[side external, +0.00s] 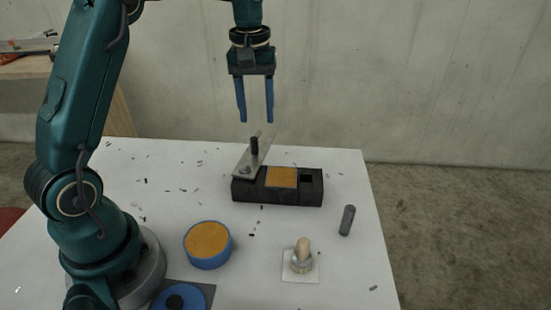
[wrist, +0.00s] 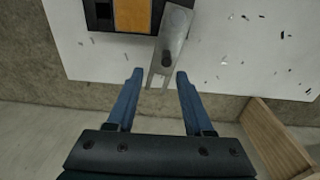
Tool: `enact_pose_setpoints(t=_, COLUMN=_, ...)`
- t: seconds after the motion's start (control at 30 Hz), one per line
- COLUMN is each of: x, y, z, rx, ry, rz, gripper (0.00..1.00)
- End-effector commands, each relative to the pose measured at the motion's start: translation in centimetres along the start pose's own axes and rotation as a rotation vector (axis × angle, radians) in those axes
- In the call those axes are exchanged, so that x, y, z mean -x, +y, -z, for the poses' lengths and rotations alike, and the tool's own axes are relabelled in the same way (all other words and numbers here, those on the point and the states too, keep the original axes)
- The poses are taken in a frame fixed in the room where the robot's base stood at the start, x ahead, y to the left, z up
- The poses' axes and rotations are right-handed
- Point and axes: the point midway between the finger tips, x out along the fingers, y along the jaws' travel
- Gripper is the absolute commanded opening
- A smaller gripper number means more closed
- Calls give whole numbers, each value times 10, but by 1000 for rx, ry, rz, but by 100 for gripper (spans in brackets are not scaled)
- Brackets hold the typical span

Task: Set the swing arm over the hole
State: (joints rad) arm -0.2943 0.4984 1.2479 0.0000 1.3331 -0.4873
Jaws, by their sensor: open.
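My gripper (side external: 256,121) is open and empty, pointing down above the swing arm (side external: 245,166). The swing arm is a flat grey metal bar with an upright dark pin. It lies on the left end of a black block (side external: 278,195) and sticks out past the block's back edge. The block has an orange top patch (side external: 283,177) and a dark square hole (side external: 307,181) at its right end. In the wrist view the swing arm (wrist: 172,42) reaches from the block toward the space between my open fingertips (wrist: 154,74); its pin shows near them.
A blue round container with an orange top (side external: 208,243) stands in front of the block. A dark grey cylinder (side external: 347,220) and a wooden peg on a white plate (side external: 302,252) are at the right. Small dark shavings litter the white table (side external: 340,165).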

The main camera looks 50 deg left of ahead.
Motion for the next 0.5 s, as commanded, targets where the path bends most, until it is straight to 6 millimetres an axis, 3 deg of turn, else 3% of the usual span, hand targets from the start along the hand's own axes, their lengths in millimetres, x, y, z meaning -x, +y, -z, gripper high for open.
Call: enact_pose_setpoints(t=0.5, x=-63, y=-11, z=1, rx=28, ry=-59, rz=32, gripper=52)
